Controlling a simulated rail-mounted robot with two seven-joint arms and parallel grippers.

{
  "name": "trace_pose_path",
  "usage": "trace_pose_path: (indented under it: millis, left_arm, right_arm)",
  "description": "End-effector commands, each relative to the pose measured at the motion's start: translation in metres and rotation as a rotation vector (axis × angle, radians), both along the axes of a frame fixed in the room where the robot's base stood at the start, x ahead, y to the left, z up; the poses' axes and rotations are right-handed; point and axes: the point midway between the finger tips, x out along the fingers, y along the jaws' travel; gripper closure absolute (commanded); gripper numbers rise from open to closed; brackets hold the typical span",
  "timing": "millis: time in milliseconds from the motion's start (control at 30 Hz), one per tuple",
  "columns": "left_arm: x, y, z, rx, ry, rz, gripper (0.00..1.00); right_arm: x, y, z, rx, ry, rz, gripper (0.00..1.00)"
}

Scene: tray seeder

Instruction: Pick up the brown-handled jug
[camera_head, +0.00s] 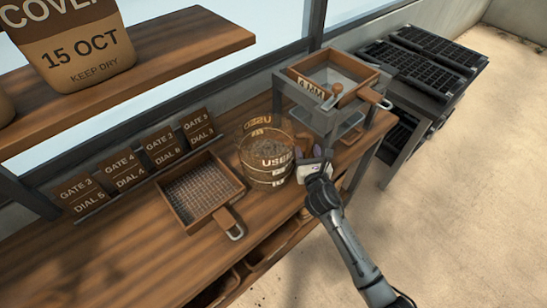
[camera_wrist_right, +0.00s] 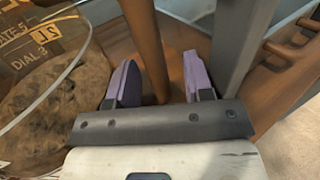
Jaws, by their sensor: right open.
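A clear round container (camera_head: 265,158) marked "USED", with brown grainy contents, stands on the wooden bench beside the seeder stand. It also shows at the left of the right wrist view (camera_wrist_right: 45,100). My right gripper (camera_head: 313,155) is just right of it, low over the bench. In the right wrist view its two purple fingers (camera_wrist_right: 155,80) are open, with an upright brown bar (camera_wrist_right: 147,45) between them, which looks like the jug's handle. A gap shows on both sides of the bar. How the bar joins the container is hidden. My left gripper is not in view.
A grey stand (camera_head: 318,122) with a wooden hopper is close behind my right gripper. A mesh sieve (camera_head: 171,208) lies left of the container, before a row of gate cards (camera_head: 120,170). Black trays (camera_head: 425,65) are at the back right.

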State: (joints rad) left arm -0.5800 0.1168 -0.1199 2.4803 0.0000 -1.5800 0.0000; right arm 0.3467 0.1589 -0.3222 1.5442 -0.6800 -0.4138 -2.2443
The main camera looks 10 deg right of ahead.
Motion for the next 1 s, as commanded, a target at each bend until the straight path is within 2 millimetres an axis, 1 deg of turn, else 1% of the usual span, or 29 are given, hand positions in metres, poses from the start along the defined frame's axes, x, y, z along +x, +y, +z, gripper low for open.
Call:
trace_pose_path:
  millis: [100,600,933,1000]
  left_arm:
    - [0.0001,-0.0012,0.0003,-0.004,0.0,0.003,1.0]
    - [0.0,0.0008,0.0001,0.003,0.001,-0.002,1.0]
    - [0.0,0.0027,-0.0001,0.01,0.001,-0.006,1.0]
    - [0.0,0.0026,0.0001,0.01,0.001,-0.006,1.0]
  right_arm:
    - [-0.0002,0.0001,0.0002,0.0,0.0,0.0,0.53]
    - [-0.0005,0.0001,0.0,-0.001,0.0,0.0,1.0]
    - [-0.0006,0.0,-0.0003,-0.003,0.0,0.0,1.0]
    - [-0.0002,0.0002,0.0021,0.0,-0.004,0.001,1.0]
